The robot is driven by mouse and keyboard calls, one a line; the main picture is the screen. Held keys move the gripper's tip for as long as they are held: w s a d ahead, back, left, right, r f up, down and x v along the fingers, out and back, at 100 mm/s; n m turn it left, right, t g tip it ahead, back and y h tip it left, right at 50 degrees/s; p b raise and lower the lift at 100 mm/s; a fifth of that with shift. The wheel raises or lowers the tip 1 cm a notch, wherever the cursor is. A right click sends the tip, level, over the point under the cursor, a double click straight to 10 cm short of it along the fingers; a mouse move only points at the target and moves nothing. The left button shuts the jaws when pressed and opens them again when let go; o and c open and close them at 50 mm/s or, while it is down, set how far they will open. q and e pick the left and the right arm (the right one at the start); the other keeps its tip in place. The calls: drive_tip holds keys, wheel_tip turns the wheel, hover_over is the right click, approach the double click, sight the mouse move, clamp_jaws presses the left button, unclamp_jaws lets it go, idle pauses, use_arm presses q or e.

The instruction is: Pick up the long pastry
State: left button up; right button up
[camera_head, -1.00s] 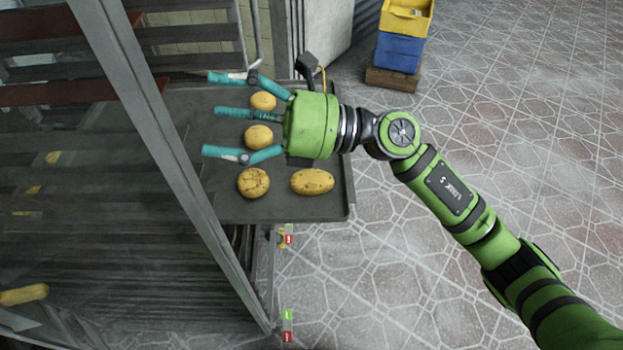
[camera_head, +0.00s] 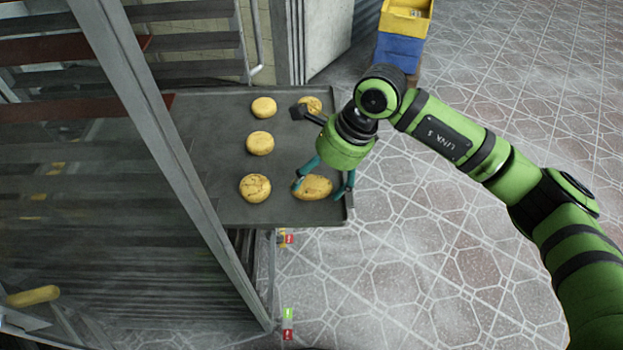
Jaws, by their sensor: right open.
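The long pastry (camera_head: 314,188) lies on the dark tray (camera_head: 222,150) at its near right corner. My right gripper (camera_head: 322,184) points down over it, open, with teal fingers on its left and right sides. The gripper body hides the pastry's far edge. I cannot tell whether the fingers touch it. My left gripper is not in view.
Round pastries lie on the same tray: one (camera_head: 255,188) to the left, others (camera_head: 260,143) (camera_head: 264,107) farther back, and one (camera_head: 310,104) behind the gripper. A grey metal frame post (camera_head: 170,150) stands left of the tray. Stacked crates (camera_head: 402,50) stand on the floor behind.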

drive_tip(key=shift+a+f, duration=0.35)
drive_tip(key=shift+f, duration=0.3)
drive_tip(key=c, duration=1.2)
drive_tip(key=shift+o, duration=0.2)
